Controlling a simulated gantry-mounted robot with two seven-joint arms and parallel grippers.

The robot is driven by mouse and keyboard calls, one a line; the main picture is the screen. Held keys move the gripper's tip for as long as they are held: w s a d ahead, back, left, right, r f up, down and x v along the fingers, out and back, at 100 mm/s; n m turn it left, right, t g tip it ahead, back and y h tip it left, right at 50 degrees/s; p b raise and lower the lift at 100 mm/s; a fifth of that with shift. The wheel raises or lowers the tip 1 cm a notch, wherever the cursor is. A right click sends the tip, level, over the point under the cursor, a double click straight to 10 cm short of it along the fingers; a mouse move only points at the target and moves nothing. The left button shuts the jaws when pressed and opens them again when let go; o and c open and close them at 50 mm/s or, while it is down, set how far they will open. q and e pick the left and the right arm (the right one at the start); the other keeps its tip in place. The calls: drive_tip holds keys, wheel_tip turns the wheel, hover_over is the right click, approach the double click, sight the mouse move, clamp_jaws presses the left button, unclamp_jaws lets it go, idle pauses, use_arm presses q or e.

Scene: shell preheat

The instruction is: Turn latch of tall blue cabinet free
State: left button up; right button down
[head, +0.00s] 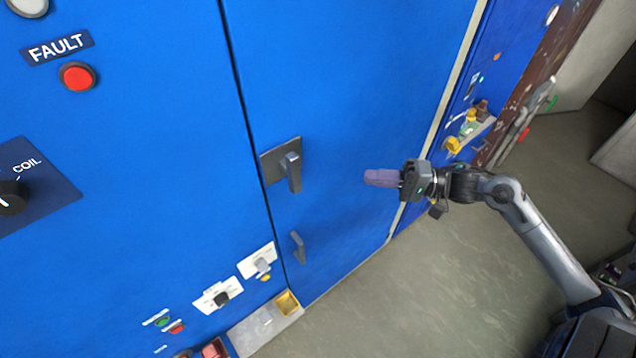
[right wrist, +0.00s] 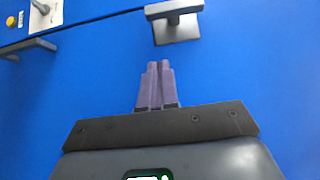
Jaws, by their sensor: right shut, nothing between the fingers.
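The tall blue cabinet (head: 340,90) has a grey latch (head: 291,168) on a square plate near the left edge of its door. The latch handle hangs downward from its pivot. In the right wrist view the latch (right wrist: 174,10) is at the top, ahead of the fingertips. My right gripper (head: 368,178) is to the right of the latch, apart from it. Its purple fingers (right wrist: 157,84) are shut together and empty. My left gripper is in neither view.
A grey pull handle (head: 298,247) is lower on the door. Left of the door seam is a panel with a red FAULT button (head: 77,76), a COIL dial (head: 10,198) and small switches (head: 221,298). A ledge (head: 268,322) juts out below. Floor at lower centre is clear.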

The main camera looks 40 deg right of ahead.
drive_tip(key=s+a+p+x, duration=0.2)
drive_tip(key=x, duration=1)
drive_tip(key=shift+w+a, duration=0.3)
drive_tip(key=shift+a, duration=0.1)
drive_tip(key=shift+a+p, duration=0.1)
drive_tip(key=shift+p, duration=0.2)
